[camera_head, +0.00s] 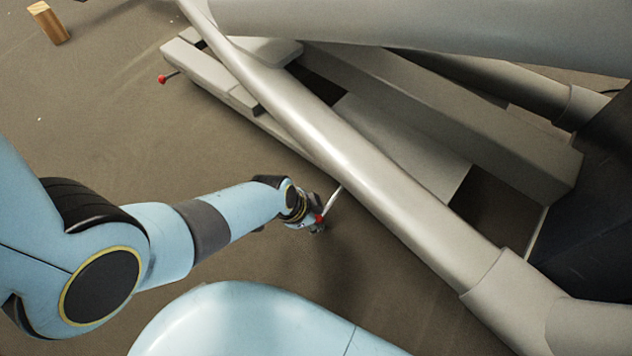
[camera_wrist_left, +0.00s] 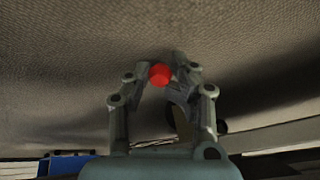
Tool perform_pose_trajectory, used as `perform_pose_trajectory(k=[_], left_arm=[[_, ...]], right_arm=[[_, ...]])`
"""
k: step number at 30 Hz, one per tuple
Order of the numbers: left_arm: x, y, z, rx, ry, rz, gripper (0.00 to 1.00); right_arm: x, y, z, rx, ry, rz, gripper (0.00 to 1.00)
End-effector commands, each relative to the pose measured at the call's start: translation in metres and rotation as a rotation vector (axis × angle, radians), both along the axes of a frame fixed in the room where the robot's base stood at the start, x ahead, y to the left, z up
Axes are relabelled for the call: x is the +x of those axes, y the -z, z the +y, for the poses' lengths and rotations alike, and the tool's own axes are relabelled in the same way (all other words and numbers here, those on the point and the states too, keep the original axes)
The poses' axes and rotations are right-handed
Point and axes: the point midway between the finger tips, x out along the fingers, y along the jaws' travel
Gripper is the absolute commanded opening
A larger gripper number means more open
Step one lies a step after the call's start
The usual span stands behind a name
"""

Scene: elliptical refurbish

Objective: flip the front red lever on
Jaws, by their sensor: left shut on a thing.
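A red-knobbed lever (camera_head: 332,203) sticks out beside the grey machine frame, near the middle of the head view. My left gripper (camera_head: 318,222) is at its red knob. In the left wrist view the red knob (camera_wrist_left: 160,75) sits between the fingertips of my left gripper (camera_wrist_left: 163,72), which is shut on it. Another small red-knobbed lever (camera_head: 163,78) stands out from the far left end of the machine, apart from the gripper. My right gripper is in neither view.
A large grey tube (camera_head: 350,165) runs diagonally close beside the gripper. A grey base beam (camera_head: 215,75) lies behind it. A wooden block (camera_head: 48,22) stands on the floor at the upper left. The brown floor (camera_head: 110,130) on the left is mostly clear.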

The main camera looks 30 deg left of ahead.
Motion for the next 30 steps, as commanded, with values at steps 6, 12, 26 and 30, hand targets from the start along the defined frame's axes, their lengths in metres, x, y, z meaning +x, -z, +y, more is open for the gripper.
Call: perform_pose_trajectory(k=[6, 12, 26, 30], left_arm=[[-0.013, 0.006, -0.001, -0.003, 0.002, 0.025, 0.47], [-0.009, 0.004, -0.001, -0.002, 0.001, 0.017, 0.47], [-0.022, -0.038, 0.009, -0.001, 0.001, 0.012, 0.47], [-0.032, -0.062, 0.014, -0.001, 0.001, 0.014, 0.47]], right_arm=[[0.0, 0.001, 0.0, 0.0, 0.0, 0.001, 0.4], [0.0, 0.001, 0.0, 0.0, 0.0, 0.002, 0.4], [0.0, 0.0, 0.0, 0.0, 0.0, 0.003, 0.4], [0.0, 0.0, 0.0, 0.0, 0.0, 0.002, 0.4]])
